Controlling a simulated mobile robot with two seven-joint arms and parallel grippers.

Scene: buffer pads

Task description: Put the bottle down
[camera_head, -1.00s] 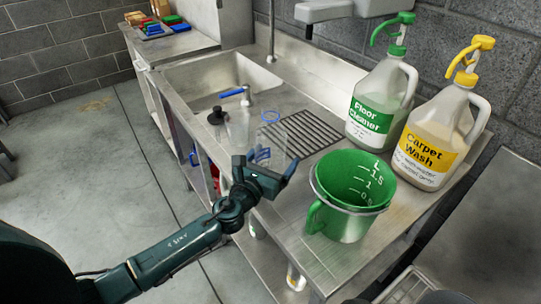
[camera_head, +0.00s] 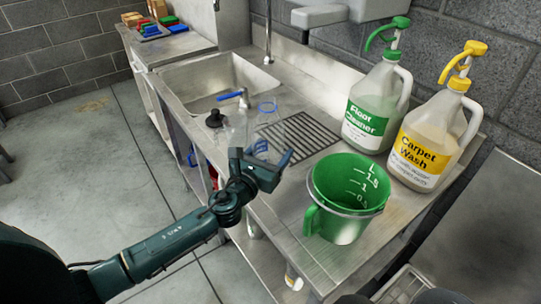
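The clear bottle (camera_head: 264,127) with a blue rim is see-through and faint against the steel counter (camera_head: 325,262). My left gripper (camera_head: 270,156) is at its lower part, with blue finger pads on either side. The fingers seem shut on the bottle, and it looks about upright. I cannot tell whether its base touches the counter.
A green measuring jug (camera_head: 345,222) stands to the right of my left gripper. Floor Cleaner (camera_head: 368,127) and Carpet Wash (camera_head: 421,159) jugs stand by the wall. A clear black-capped container (camera_head: 234,133) is left of the bottle. The sink (camera_head: 214,82) and drain grooves (camera_head: 305,136) lie beyond.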

